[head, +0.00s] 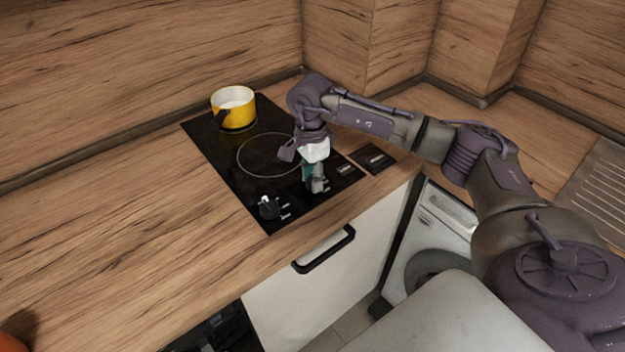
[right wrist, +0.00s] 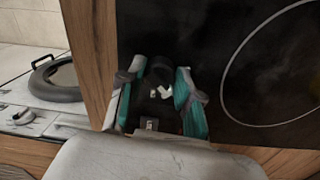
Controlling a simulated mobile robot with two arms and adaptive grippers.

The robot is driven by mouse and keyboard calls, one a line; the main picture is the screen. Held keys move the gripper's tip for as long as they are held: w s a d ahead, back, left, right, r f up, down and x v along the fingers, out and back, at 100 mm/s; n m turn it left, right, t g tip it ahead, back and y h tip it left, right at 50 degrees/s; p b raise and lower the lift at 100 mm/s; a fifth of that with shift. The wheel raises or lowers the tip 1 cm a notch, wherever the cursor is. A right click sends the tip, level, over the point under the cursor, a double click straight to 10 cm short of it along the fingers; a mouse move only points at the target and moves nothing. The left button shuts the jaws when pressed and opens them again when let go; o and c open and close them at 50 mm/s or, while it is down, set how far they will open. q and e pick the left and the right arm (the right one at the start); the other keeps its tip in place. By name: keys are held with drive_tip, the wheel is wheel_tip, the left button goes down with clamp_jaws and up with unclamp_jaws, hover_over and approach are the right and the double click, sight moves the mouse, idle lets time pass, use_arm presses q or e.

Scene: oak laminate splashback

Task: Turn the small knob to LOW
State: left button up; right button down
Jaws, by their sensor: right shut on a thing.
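The black hob (head: 225,160) is set into the wooden worktop. My right gripper (head: 316,184) points down at the hob's front right edge. In the right wrist view its two green-sided fingers (right wrist: 160,98) are shut on a dark knob (right wrist: 160,72) with white marks beside it. In the head view the fingers mostly hide this knob. Another dark knob with a white mark (head: 268,206) stands free at the hob's front left corner. I cannot read the labels or tell the held knob's setting. My left gripper is not in view.
A yellow pot (head: 233,108) stands at the back of the hob. A small dark panel (head: 373,158) lies right of the hob. A white drawer with a black handle (head: 324,249) is below, and a washing machine (head: 440,225) is beside it. The worktop at left is mostly clear.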

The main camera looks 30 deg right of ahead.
drive_tip(key=shift+m, duration=0.6)
drive_tip(key=c, duration=0.8)
unclamp_jaws()
drive_tip(key=shift+r, duration=0.25)
drive_tip(key=r, duration=1.1)
drive_tip(key=shift+w+d+r, duration=0.1)
drive_tip(key=shift+w+r, duration=0.15)
drive_tip(key=shift+w, duration=0.05)
drive_tip(key=shift+s+f, duration=0.1)
